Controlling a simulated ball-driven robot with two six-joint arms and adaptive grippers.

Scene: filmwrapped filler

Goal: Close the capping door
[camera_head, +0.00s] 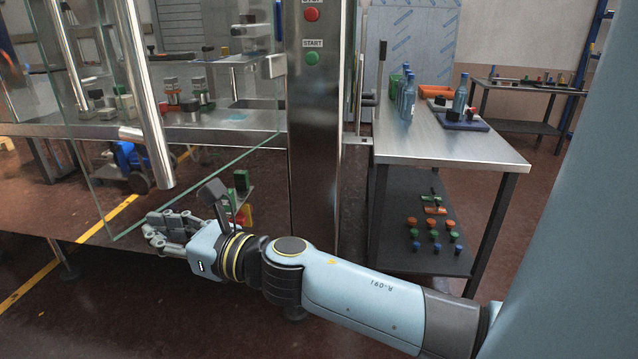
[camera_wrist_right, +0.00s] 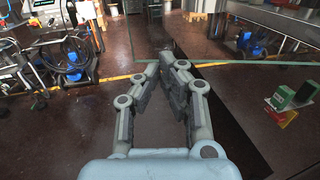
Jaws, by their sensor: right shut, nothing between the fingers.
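The capping door is a clear glass panel (camera_head: 225,135) at the left of the head view, next to the steel column. It stands ajar, angled out from the machine, with a thick vertical steel bar handle (camera_head: 148,100) on it. My right gripper (camera_head: 152,228) is below the bar's lower end, by the glass's bottom corner, and looks apart from the bar. It is shut and empty; in the right wrist view its fingers (camera_wrist_right: 160,68) converge over the floor. Whether it touches the glass is unclear. My left gripper is not in view.
The steel column (camera_head: 315,150) carries a red stop button (camera_head: 312,14) and a green start button (camera_head: 312,58). A steel table (camera_head: 455,145) with bottles stands at the right. A green block (camera_wrist_right: 285,95) is at the wrist view's right. Floor lies open below the gripper.

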